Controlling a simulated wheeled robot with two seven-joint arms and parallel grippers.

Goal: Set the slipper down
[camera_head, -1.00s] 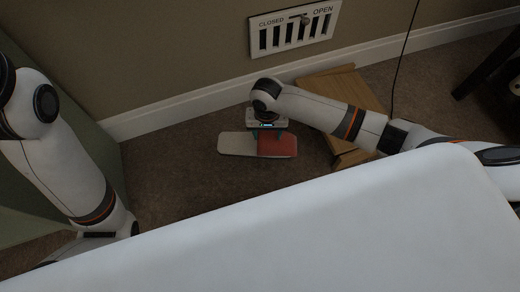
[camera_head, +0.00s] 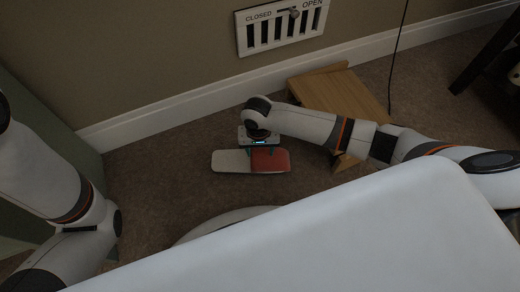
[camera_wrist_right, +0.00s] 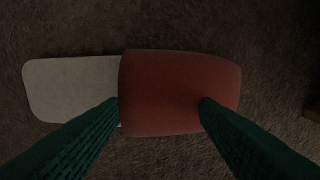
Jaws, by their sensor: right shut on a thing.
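The slipper has a red upper and a pale grey sole. In the head view the slipper (camera_head: 270,161) is under my right gripper (camera_head: 262,152), over the brown carpet near the wall. In the right wrist view the slipper (camera_wrist_right: 180,85) lies across the picture, pale end to the left. The green fingers of my right gripper (camera_wrist_right: 160,103) reach the red upper, one at its left edge and one over its right part, and are shut on it. I cannot tell whether the sole touches the carpet. My left arm shows at the left; its gripper is out of view.
A wooden piece of furniture (camera_head: 335,92) stands to the right, partly behind my right arm. A wall vent (camera_head: 281,27) and white baseboard (camera_head: 165,117) are behind. A dark cord (camera_head: 398,57) hangs at the right. Bare carpet (camera_head: 160,180) lies left of the slipper.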

